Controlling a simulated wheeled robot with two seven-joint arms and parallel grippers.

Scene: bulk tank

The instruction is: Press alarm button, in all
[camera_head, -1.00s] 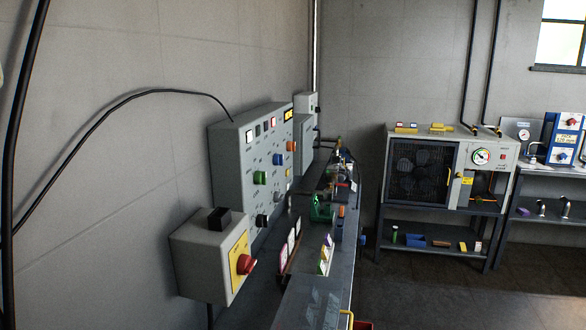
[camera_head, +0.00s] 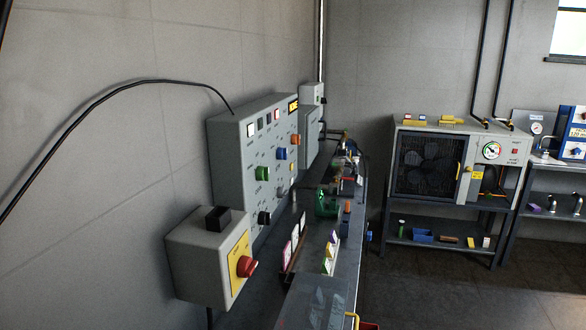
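A grey control panel (camera_head: 232,160) with several coloured knobs, buttons and small displays is fixed to the left wall. I cannot tell which of its controls, if any, is the alarm button. A smaller grey box (camera_head: 192,262) in front of it carries a red knob (camera_head: 247,267) on a yellow plate (camera_head: 240,252). Another grey box (camera_head: 312,92) with a small green mark sits beyond the panel. Neither of my grippers shows in the head view.
A dark bench (camera_head: 318,292) runs along the wall below the panel, with several small items on it. A grey cabinet with a fan (camera_head: 428,167) stands on a rack at the back. Dark floor (camera_head: 440,295) is open to the right.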

